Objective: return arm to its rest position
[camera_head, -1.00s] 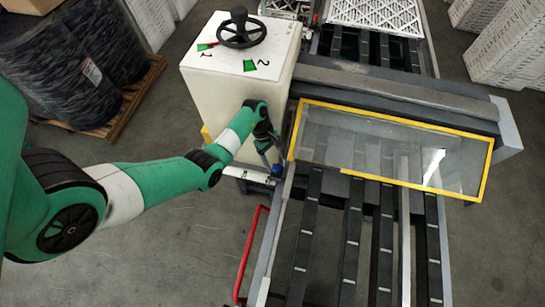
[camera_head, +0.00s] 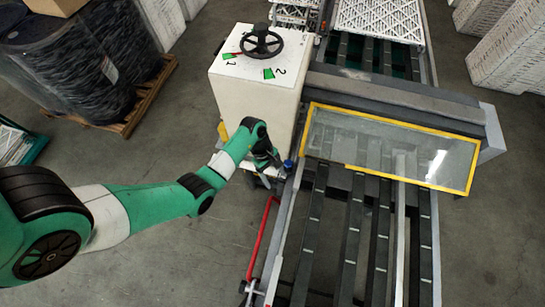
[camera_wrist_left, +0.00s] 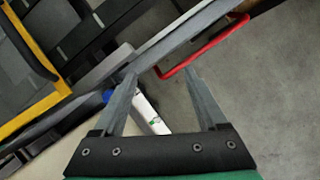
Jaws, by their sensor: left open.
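My left arm (camera_head: 150,208) reaches in from the left in the head view. Its left gripper (camera_head: 270,172) is beside the front of the white cabinet (camera_head: 250,98), near the conveyor's left rail. In the left wrist view the left gripper (camera_wrist_left: 163,82) shows two grey fingers spread apart with nothing held between them. A blue knob (camera_head: 288,164) is just right of the gripper in the head view, and it shows left of the fingers in the wrist view (camera_wrist_left: 106,96). My right gripper is not in view.
The handwheel (camera_head: 262,41) tops the cabinet. A red bar (camera_head: 262,238) runs along the roller conveyor (camera_head: 350,235). A yellow-framed clear panel (camera_head: 395,150) spans the conveyor. Black wrapped drums (camera_head: 75,60) stand on a pallet at left. The floor below my arm is clear.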

